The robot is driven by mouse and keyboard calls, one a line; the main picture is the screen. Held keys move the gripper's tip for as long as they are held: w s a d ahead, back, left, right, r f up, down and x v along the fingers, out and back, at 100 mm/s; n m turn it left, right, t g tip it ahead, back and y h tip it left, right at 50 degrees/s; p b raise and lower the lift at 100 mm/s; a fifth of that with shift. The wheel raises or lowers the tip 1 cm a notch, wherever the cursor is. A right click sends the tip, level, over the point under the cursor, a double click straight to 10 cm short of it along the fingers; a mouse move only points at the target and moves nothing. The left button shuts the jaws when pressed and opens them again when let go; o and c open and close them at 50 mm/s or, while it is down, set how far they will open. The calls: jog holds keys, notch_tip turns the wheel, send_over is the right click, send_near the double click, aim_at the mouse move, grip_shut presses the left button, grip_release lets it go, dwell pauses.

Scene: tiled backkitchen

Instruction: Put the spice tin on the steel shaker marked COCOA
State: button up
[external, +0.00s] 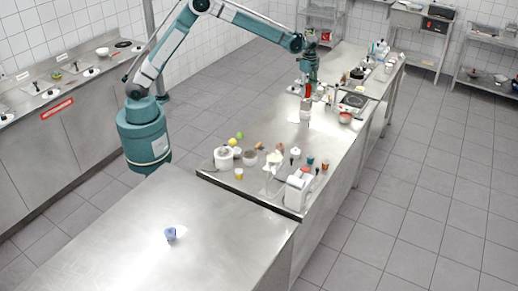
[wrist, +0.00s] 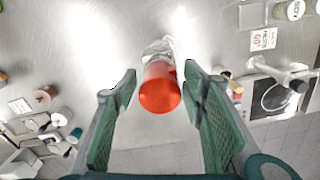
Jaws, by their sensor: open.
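A red cylinder, apparently the spice tin (wrist: 160,92), shows between my fingers in the wrist view; it also shows under my wrist in the external view (external: 307,90). A shiny silvery object, perhaps the steel shaker (wrist: 158,50), is directly beyond and below it, and the red cylinder appears to stand on it. No COCOA marking is readable. My gripper (wrist: 160,76) is open, with a finger on each side of the red cylinder and visible gaps to both. In the external view my gripper (external: 308,84) hangs over the long steel counter.
The long steel counter (external: 270,135) has clear room in front of my gripper. A red-and-white bowl (external: 345,117) and a dark hob (external: 354,100) are to the right. Several small containers and a white appliance (external: 298,190) crowd the near end. A white faucet-like object (wrist: 285,75) is right in the wrist view.

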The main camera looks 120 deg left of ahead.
aim_at(308, 86)
notch_tip(308, 86, up, 12)
jog(key=shift+r+b, duration=0.1)
jog(key=shift+b, duration=0.2)
dwell(0.3)
dwell(0.6)
jog(key=shift+d, duration=0.1)
